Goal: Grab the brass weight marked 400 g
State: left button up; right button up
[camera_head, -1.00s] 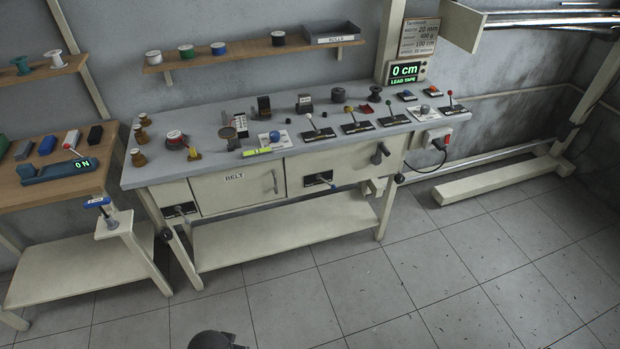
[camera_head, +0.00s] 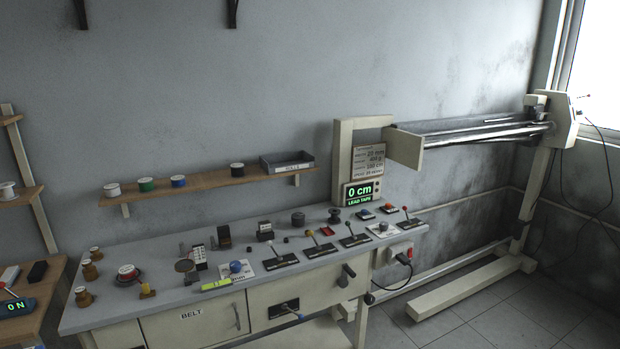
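Three brass-brown weights stand in a row along the left end of the grey bench: a back one (camera_head: 95,253), a middle one (camera_head: 90,270) and a front one (camera_head: 83,297). They look larger toward the front. Any markings on them are too small to read, so I cannot tell which is 400 g. Nothing is touching them. Neither of my grippers is in view.
Right of the weights stands a red-and-white spool (camera_head: 127,273). Levers and small devices crowd the grey bench (camera_head: 185,296). A wall shelf (camera_head: 205,183) holds spools and a tray (camera_head: 287,163). A display (camera_head: 361,193) reads 0 cm. Another table (camera_head: 42,311) is at left.

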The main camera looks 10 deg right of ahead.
aim_at(83, 300)
jog(key=i+j, duration=0.2)
jog(key=j, duration=0.2)
jog(key=i+j, duration=0.2)
jog(key=j, duration=0.2)
jog(key=i+j, duration=0.15)
jog(key=j, duration=0.25)
jog(key=i+j, duration=0.2)
jog(key=j, duration=0.2)
jog(key=i+j, duration=0.2)
jog(key=j, duration=0.2)
jog(key=i+j+u, duration=0.1)
jog(key=j, duration=0.25)
jog(key=i+j, duration=0.5)
jog(key=j, duration=0.3)
